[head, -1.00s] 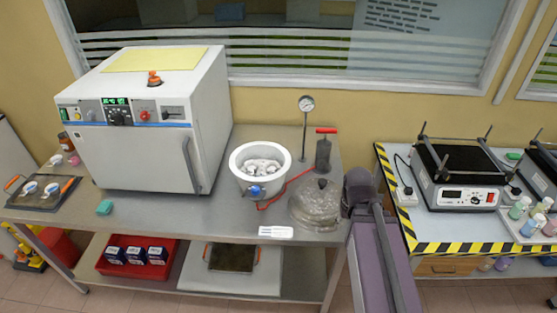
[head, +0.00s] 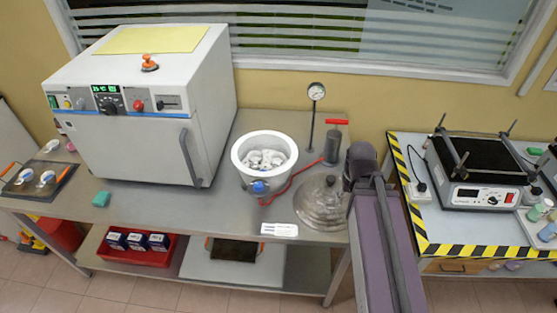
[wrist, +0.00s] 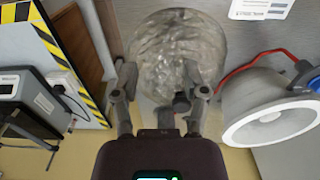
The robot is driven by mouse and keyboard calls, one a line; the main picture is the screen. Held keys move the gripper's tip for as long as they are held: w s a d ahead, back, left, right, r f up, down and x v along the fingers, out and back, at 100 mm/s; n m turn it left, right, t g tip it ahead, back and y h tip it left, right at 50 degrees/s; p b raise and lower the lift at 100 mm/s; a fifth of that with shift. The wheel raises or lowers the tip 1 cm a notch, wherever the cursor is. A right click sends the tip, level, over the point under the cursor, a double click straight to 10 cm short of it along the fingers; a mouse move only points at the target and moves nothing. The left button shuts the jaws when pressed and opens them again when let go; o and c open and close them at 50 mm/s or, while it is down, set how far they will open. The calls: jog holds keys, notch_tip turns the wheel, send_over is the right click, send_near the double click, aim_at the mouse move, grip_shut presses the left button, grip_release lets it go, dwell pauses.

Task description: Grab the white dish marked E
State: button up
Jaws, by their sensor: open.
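Several small white dishes (head: 265,159) sit inside a white round pot (head: 242,148) with a blue knob, on the metal bench. Two more white dishes (head: 47,177) stand on a dark tray (head: 30,191) at the far left. No letter is readable on any dish, so I cannot tell which is marked E. My gripper (wrist: 160,85) is open and empty in the wrist view, its fingers over the domed glass lid (wrist: 178,45). In the head view my gripper cannot be made out.
A white oven (head: 135,150) stands left of the pot. The glass lid (head: 322,205), a gauge on a stand (head: 312,115), a red-handled pump (head: 332,145) and a red hose are to its right. A striped table (head: 425,225) carries a hotplate (head: 470,185).

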jog(key=o, duration=0.4)
jog(key=shift+a, duration=0.2)
jog(key=r+p, duration=0.2)
send_over(276, 165)
jog(key=shift+s+f, duration=0.1)
jog(key=shift+f, duration=0.15)
jog(key=shift+f+b, duration=0.15)
jog(key=shift+b, duration=0.25)
notch_tip(276, 165, down, 8)
jog(key=b, duration=0.8)
jog(key=shift+f, duration=0.2)
jog(key=shift+f+b, duration=0.15)
jog(key=shift+b, duration=0.2)
notch_tip(276, 165, down, 5)
jog(key=b, duration=0.5)
